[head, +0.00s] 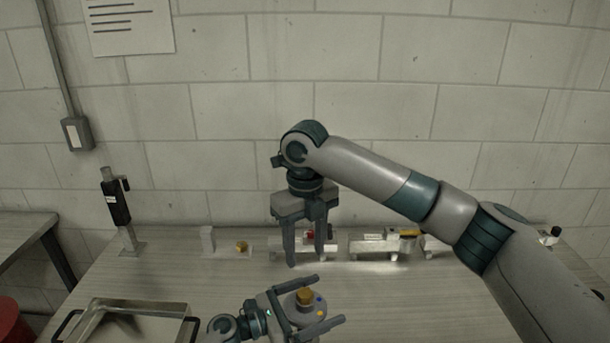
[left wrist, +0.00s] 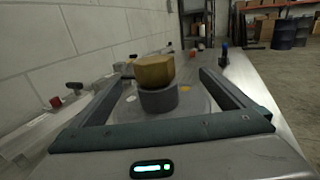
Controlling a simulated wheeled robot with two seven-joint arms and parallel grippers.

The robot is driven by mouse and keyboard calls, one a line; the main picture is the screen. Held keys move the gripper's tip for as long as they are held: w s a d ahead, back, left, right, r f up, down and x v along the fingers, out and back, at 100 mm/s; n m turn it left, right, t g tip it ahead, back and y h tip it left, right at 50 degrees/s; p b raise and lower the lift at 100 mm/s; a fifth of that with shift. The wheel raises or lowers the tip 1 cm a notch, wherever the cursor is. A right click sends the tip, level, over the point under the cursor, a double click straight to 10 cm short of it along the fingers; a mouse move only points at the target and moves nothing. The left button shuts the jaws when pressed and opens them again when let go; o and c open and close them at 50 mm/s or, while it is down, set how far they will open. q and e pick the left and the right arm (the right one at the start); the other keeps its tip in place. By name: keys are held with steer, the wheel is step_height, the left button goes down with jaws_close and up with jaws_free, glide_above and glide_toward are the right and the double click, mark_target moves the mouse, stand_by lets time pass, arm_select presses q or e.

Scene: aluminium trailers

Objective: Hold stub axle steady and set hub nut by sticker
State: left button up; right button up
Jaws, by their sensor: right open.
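A gold hexagonal hub nut (head: 305,295) sits on top of a short grey stub axle (left wrist: 159,101); it fills the middle of the left wrist view (left wrist: 154,71). The stub stands upright on a pale round flange (left wrist: 197,108) with small coloured dots. In the head view a yellow sticker (head: 322,313) shows right of the nut. My left gripper (head: 333,299) is open, its fingers either side of the stub with gaps on both sides. My right gripper (head: 305,254) is open and empty, pointing down behind and above the nut. Thread engagement is hidden.
Along the back of the bench (head: 200,270) stand a white block (head: 208,239), a small brass part (head: 242,247) and aluminium brackets (head: 375,246). A black upright tool (head: 117,208) stands at the left. A metal tray (head: 140,308) lies front left.

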arm_select(q)
steer(key=v, duration=1.2)
stand_by(0.5)
